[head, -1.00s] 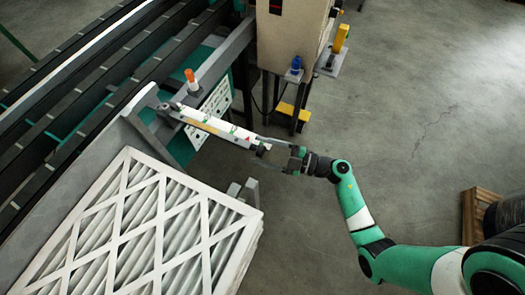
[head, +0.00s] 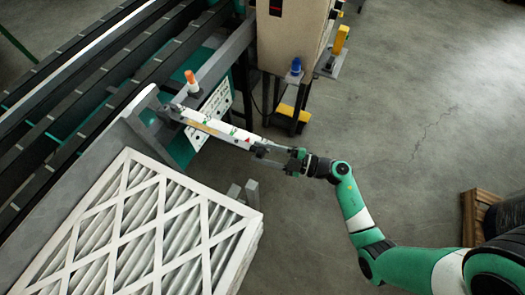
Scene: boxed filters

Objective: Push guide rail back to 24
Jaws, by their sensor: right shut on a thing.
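A white bar (head: 215,129) with coloured scale marks and a red mark runs from the conveyor edge toward the right. A long pale guide rail (head: 113,124) lies along the conveyor, and the bar's left end meets a bracket beside the rail's upper end. My right gripper (head: 262,150) is shut on the bar's right end, with its arm coming in from the lower right. The fingers partly cover that end. The scale numbers are too small to read. My left gripper is not in view.
A stack of white-framed pleated filters (head: 140,225) fills the lower left. An orange-capped post (head: 192,82) rises near the bar. The floor right of the gripper is open.

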